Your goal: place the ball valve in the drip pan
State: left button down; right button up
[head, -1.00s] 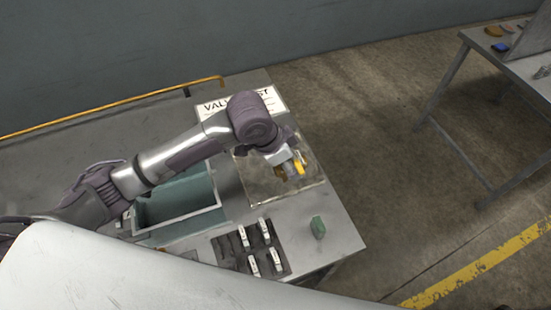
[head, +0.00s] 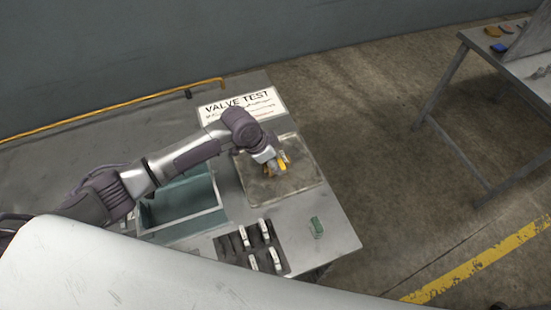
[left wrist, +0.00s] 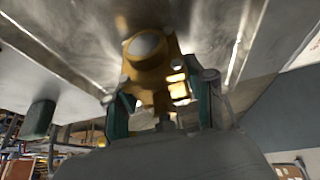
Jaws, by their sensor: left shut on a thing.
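The drip pan (head: 300,185) is a shallow, shiny metal tray on the grey table in the head view. My left gripper (head: 276,166) is over the pan's middle, pointing down, and is shut on the brass-yellow ball valve (head: 284,161). In the left wrist view the valve (left wrist: 150,70) sits between the two green-padded fingers (left wrist: 160,108), with the pan's shiny surface (left wrist: 205,30) close behind it. I cannot tell whether the valve touches the pan floor. The gripper partly hides the valve in the head view. My right gripper is not in view.
A grey-green open bin (head: 180,228) stands left of the pan. A VALVE TEST sign (head: 240,105) lies behind. Another table (head: 530,75) stands far right.

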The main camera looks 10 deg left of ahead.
pick_arm(q)
jog(key=shift+c, duration=2)
grip_release()
jog(key=shift+f, duration=0.1)
jog(key=shift+r, duration=0.2)
jog(key=b+v, duration=0.1)
jog(key=v, duration=1.1)
jog(key=shift+s+f, duration=0.1)
jog(key=shift+f, duration=0.05)
